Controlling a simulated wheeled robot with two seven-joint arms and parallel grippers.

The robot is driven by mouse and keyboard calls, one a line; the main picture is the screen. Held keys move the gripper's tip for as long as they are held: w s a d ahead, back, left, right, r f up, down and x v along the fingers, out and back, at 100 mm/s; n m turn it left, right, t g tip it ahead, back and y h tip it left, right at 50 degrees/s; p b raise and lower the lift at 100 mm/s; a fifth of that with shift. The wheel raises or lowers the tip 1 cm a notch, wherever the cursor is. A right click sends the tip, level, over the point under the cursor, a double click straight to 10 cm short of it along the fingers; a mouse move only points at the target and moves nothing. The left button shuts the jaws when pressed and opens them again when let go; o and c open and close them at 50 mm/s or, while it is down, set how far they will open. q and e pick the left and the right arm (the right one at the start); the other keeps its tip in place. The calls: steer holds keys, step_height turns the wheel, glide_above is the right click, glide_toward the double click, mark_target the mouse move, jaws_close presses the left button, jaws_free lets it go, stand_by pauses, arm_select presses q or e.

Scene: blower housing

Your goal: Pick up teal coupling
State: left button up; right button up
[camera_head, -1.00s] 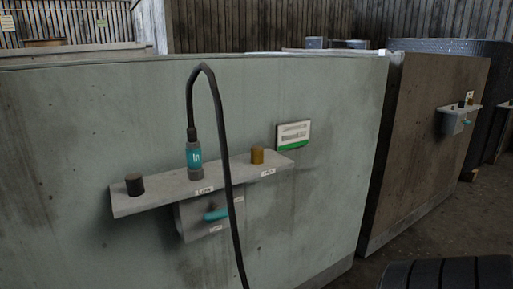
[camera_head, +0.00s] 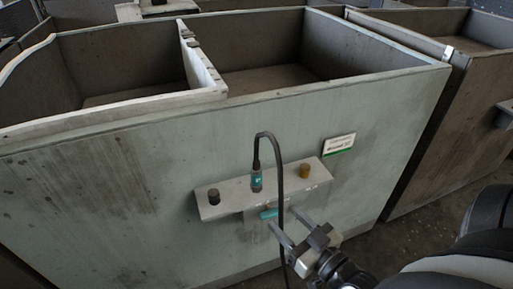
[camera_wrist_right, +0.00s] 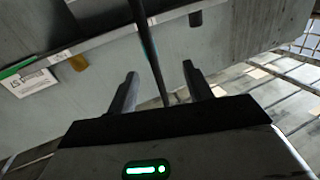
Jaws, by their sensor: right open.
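The teal coupling (camera_head: 257,181) stands upright on a grey shelf (camera_head: 226,202) on the front wall of a pale green housing. A black cable (camera_head: 281,190) arches from its top and hangs down in front of the shelf. My right gripper (camera_head: 287,221) is open, below and to the right of the coupling and apart from it. In the right wrist view the cable (camera_wrist_right: 151,55) passes between or beyond the open fingers (camera_wrist_right: 160,68); I cannot tell which. The coupling is not clearly visible there. My left gripper is out of view.
A dark cap (camera_head: 213,196) and a brass cap (camera_head: 304,171) flank the coupling on the shelf. A teal handle (camera_head: 268,213) sits below the shelf. A label plate (camera_head: 339,144) is on the wall to the right. Another brown housing (camera_head: 445,140) stands at the right.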

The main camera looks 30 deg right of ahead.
mark_target(260, 178)
steer(key=shift+h, duration=0.3)
steer(key=w, duration=0.5)
steer(key=w+d, duration=0.1)
steer(key=w, duration=0.4)
steer(key=w+r, duration=0.1)
steer(key=w, duration=0.4)
steer(key=shift+w+d+r+p, duration=0.1)
steer(key=shift+w+d+p, duration=0.1)
steer(key=shift+d+p, duration=0.15)
jaws_close()
steer(key=shift+r, duration=0.1)
